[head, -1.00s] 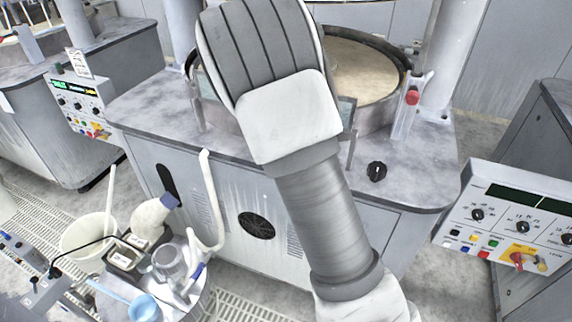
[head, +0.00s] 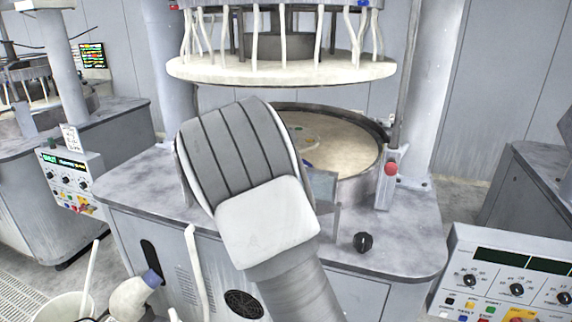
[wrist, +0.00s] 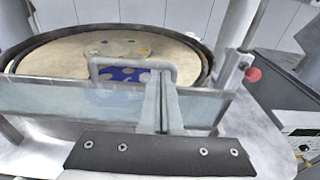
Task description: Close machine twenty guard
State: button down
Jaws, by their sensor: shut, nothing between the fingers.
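The guard (wrist: 60,98) is a clear panel across the front of the round platen, and a light U-shaped handle bar (wrist: 112,62) shows above it in the wrist view. In the head view, only the right part of the guard (head: 323,188) shows beside my arm; the rest is hidden. My gripper (wrist: 160,75) is shut and empty. It overlaps the panel and the right end of the handle in the wrist view; I cannot tell whether it touches them. In the head view my gripper is hidden behind my own arm.
The beige platen (head: 345,150) lies in a dark-rimmed bowl on the grey machine. A white upper disc (head: 285,70) with hanging hoses is raised above it. A red button (head: 391,169) stands on a post at the right. A control panel (head: 510,275) is at lower right.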

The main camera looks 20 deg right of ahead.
jog(key=s+a+r+b, duration=0.1)
jog(key=s+a+r, duration=0.45)
jog(key=s, duration=0.25)
jog(key=s+d+f+m+g+y, duration=0.1)
jog(key=s+d+m+g, duration=0.3)
jog(key=s+m, duration=0.5)
jog(key=s+d+f+m+g+y, duration=0.15)
jog(key=s+d+m+g, duration=0.3)
jog(key=s+m, duration=0.5)
jog(key=s+a+f+m+y, duration=0.2)
jog(key=s+a+m+y, duration=0.5)
jog(key=s, duration=0.9)
jog(key=a+m, duration=0.3)
jog(key=a, duration=0.1)
jog(key=shift+s, duration=0.35)
jog(key=shift+a+t, duration=0.1)
jog(key=shift+t, duration=0.15)
